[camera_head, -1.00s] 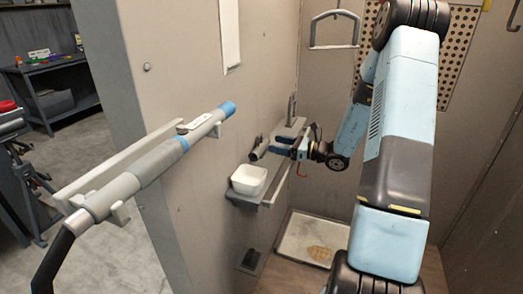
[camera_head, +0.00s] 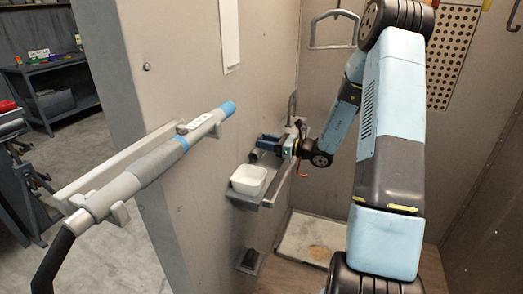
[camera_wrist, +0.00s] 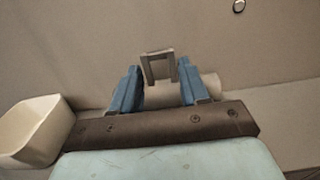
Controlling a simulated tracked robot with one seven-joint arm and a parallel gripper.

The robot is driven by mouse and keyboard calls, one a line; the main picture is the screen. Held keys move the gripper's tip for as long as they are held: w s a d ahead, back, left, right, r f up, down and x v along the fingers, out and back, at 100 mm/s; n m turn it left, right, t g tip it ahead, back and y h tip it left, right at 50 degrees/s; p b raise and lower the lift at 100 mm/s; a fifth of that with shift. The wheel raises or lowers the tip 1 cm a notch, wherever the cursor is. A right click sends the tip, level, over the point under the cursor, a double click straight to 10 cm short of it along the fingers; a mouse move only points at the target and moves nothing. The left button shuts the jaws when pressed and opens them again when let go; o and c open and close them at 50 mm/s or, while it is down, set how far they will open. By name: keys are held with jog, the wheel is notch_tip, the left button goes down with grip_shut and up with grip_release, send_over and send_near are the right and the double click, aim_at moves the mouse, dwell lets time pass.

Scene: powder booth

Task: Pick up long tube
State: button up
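A pale tube (camera_wrist: 211,86) lies across the view behind my fingers in the wrist view, close to the wall. Its right end shows past the right finger; my gripper hides its lower side. My gripper (camera_wrist: 157,84) has its two blue fingers apart, with a stretch of the tube and a small grey square bracket (camera_wrist: 159,53) in the gap. I cannot tell whether the fingers touch the tube. In the head view my gripper (camera_head: 264,143) is at the wall shelf (camera_head: 268,197), over the shelf's back part, where a dark cylinder end (camera_head: 254,155) shows.
A white bin (camera_head: 249,181) sits on the shelf's near end; it also shows in the wrist view (camera_wrist: 34,130). A long grey wand with blue bands (camera_head: 150,165) rests on wall brackets at left. An upright rod (camera_head: 291,108) stands at the shelf's far end.

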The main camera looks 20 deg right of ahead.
grip_shut()
jog(key=shift+r, duration=0.1)
jog(key=shift+s+d+r, duration=0.1)
jog(key=shift+d+r, duration=0.05)
jog(key=shift+r, duration=0.4)
jog(key=r, duration=0.6)
jog(key=shift+s+d, duration=0.25)
jog(key=shift+d, duration=0.15)
jog(key=v, duration=1.8)
jog(key=shift+s+d, duration=0.2)
jog(key=shift+d, duration=0.05)
